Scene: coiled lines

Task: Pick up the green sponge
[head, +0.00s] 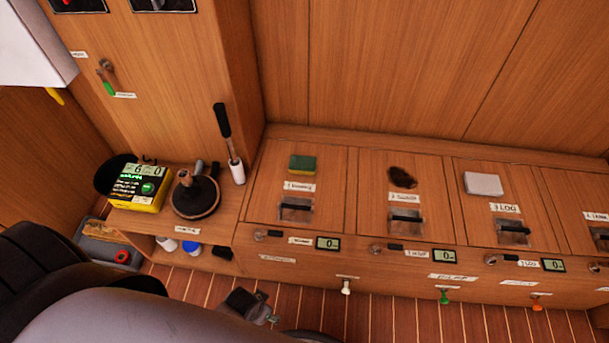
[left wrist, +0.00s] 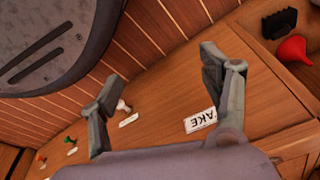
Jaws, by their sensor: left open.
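The green sponge (head: 302,163) lies on the first square lid from the left of the wooden bench, behind that lid's label and dark handle, in the head view. Its top is green and its side yellowish. It is not seen in the left wrist view. My left gripper (head: 256,306) is low in front of the bench, left of the white knob, well below and apart from the sponge. In the left wrist view the left gripper (left wrist: 163,92) has its two fingers spread wide with nothing between them. My right gripper is not in view.
Other lids hold a dark brown lump (head: 402,177) and a pale grey block (head: 483,184). On the left shelf stand a yellow-black box (head: 140,187), a plunger (head: 196,194) and a white-headed brush (head: 237,171). Knobs such as the white one (head: 346,287) stick out from the bench front.

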